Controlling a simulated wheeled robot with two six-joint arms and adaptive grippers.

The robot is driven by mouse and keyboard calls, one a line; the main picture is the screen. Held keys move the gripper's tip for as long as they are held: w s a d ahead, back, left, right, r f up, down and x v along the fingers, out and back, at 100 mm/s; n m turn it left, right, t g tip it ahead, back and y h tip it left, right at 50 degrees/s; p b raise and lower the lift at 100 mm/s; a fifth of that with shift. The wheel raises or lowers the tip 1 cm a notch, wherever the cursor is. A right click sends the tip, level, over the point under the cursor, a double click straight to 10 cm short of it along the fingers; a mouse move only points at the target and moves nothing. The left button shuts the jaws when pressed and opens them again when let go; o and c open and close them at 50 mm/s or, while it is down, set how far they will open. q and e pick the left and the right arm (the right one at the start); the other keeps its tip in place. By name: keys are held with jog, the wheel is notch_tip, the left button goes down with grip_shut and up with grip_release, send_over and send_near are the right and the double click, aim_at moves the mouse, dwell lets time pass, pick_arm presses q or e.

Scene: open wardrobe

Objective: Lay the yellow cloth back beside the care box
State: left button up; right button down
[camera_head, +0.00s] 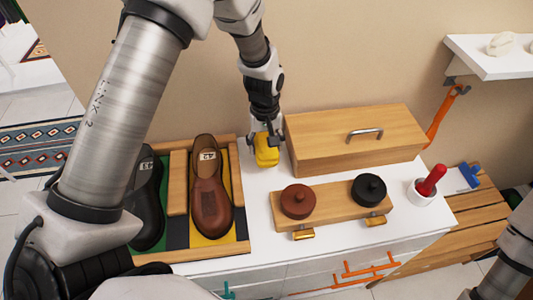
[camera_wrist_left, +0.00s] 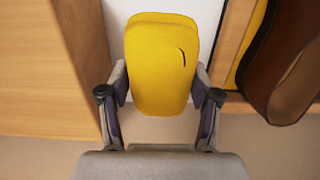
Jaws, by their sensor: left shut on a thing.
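The yellow cloth (camera_head: 267,152) is a folded pad on or just above the white cabinet top, between the shoe tray and the wooden care box (camera_head: 345,140). I cannot tell whether it touches the surface. My left gripper (camera_head: 265,133) points down and is shut on the cloth. In the left wrist view the cloth (camera_wrist_left: 162,65) sits between both fingers (camera_wrist_left: 160,100), with the care box (camera_wrist_left: 45,70) on the left and the tray with a brown shoe on the right. The care box is closed, with a metal handle on it. My right gripper is not in view.
The shoe tray (camera_head: 246,200) holds a black shoe (camera_head: 150,200) and a brown shoe (camera_head: 210,188). A wooden stand (camera_head: 335,211) with a brown and a black round tin is in front of the care box. A white cup (camera_head: 421,193) holds a red-handled tool. A white shelf (camera_head: 490,60) is at upper right.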

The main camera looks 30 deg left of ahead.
aim_at(264, 140)
pick_arm(q)
jog(key=f, duration=0.3)
jog(key=f+p, duration=0.1)
jog(key=shift+a+f, duration=0.2)
jog(key=shift+a, duration=0.1)
jog(key=shift+d+f, duration=0.1)
jog(key=shift+d, duration=0.1)
jog(key=shift+f, duration=0.15)
jog(key=o, duration=1)
jog(key=shift+a, duration=0.1)
jog(key=r+b, duration=0.1)
jog(key=r, duration=0.4)
jog(key=r+b, duration=0.1)
jog(key=r, duration=0.5)
jog(key=shift+w+a+r+b, duration=0.1)
jog(key=shift+w+r+b, duration=0.1)
jog(key=shift+b, duration=0.15)
jog(key=shift+r, duration=0.45)
